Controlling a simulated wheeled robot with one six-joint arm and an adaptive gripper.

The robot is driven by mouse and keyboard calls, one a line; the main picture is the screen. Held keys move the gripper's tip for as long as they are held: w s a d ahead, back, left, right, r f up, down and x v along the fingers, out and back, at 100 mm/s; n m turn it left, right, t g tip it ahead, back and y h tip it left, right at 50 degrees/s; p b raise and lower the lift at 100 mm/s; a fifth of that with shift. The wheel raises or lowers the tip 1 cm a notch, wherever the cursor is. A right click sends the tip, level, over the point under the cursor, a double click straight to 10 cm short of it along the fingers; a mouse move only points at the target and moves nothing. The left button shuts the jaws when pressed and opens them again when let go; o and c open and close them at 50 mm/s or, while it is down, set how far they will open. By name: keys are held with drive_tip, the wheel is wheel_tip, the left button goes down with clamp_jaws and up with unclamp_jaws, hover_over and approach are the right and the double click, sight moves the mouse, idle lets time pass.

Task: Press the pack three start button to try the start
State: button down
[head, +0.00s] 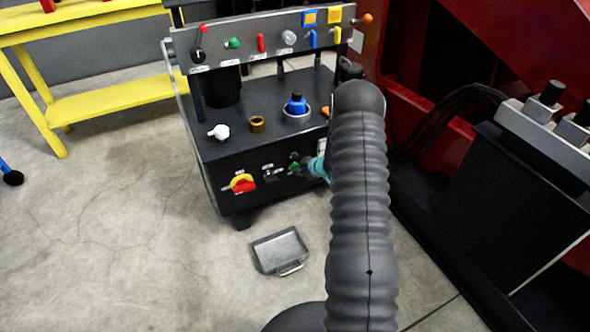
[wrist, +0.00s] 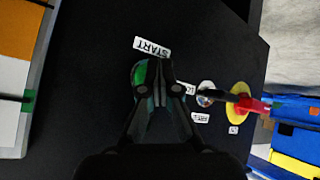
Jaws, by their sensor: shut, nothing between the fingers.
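The green start button (wrist: 138,74) is on the dark front panel of the power unit, beside a white START label (wrist: 152,47) in the wrist view. In the head view the button (head: 294,157) shows small at the right of the panel's front. My gripper (wrist: 154,72) is shut and empty, with its fingertips in front of the button and covering its right part. In the head view my gripper (head: 303,168) is at the panel front beside the button, partly hidden by my arm. I cannot tell whether the fingertips touch the button.
A red and yellow rotary switch (head: 243,183) and a small selector (wrist: 206,93) sit on the same panel. A red machine (head: 445,70) stands close at right, with a yellow bench (head: 110,98) at left.

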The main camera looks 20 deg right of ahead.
drive_tip(key=shift+s, duration=0.9)
drive_tip(key=shift+s+d+b, duration=0.15)
drive_tip(key=shift+s+b, duration=0.45)
drive_tip(key=shift+s, duration=1.9)
drive_tip(key=shift+f, duration=0.1)
